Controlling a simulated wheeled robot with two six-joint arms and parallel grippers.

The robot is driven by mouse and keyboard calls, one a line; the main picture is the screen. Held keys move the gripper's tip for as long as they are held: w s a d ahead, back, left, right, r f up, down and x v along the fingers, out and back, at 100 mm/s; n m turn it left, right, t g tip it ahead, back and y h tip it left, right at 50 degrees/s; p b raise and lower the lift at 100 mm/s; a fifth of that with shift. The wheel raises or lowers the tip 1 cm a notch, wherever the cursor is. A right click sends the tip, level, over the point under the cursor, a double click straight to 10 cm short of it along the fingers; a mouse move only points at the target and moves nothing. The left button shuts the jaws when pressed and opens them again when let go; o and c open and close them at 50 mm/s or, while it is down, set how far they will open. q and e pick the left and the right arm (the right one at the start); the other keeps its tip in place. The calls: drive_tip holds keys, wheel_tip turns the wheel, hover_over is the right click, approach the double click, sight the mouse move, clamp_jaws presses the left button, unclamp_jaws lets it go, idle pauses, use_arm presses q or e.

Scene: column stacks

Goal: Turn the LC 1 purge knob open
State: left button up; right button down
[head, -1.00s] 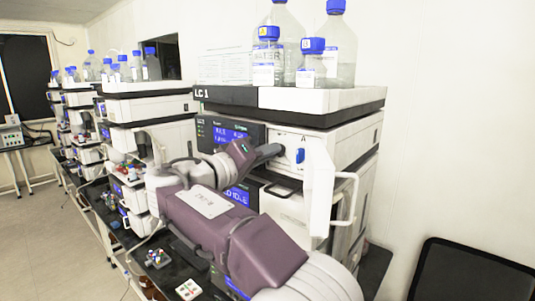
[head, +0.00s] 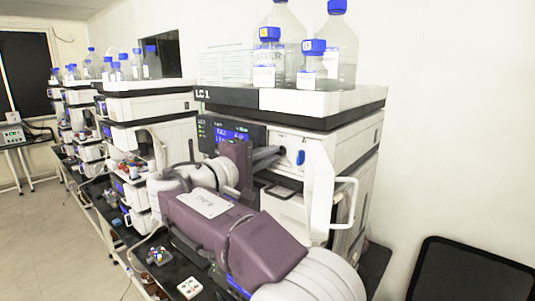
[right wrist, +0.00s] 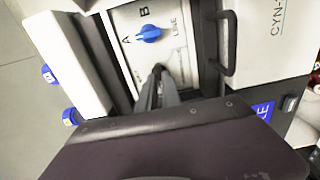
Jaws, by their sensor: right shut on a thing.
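The LC 1 stack (head: 224,96) stands in the middle of the head view, its label on the top tray's front edge. My right gripper (head: 279,151) reaches its upper module, and its fingers are shut on a small dark knob there, mostly hidden by the fingertips. In the right wrist view the closed fingers (right wrist: 159,78) meet this dark purge knob (right wrist: 158,68) on the pale panel. A blue selector knob (head: 300,157), marked A, B and LINE, sits beside it, apart from the fingers; it also shows in the right wrist view (right wrist: 148,34). My left gripper is out of view.
Blue-capped bottles (head: 340,45) stand on the stack's top. A white door with a handle (head: 320,185) stands out right of the knobs. More stacks (head: 150,115) line the bench at left. A dark chair back (head: 470,272) is at lower right.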

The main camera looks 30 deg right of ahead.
drive_tip(key=shift+d+r, duration=0.1)
drive_tip(key=shift+r, duration=0.1)
idle(0.3)
drive_tip(key=c, duration=1.5)
unclamp_jaws()
drive_tip(key=shift+d, duration=0.1)
drive_tip(key=shift+c, duration=0.2)
drive_tip(key=shift+d+f, duration=0.15)
drive_tip(key=shift+d, duration=0.1)
drive_tip(key=b+v, duration=0.2)
drive_tip(key=v, duration=0.7)
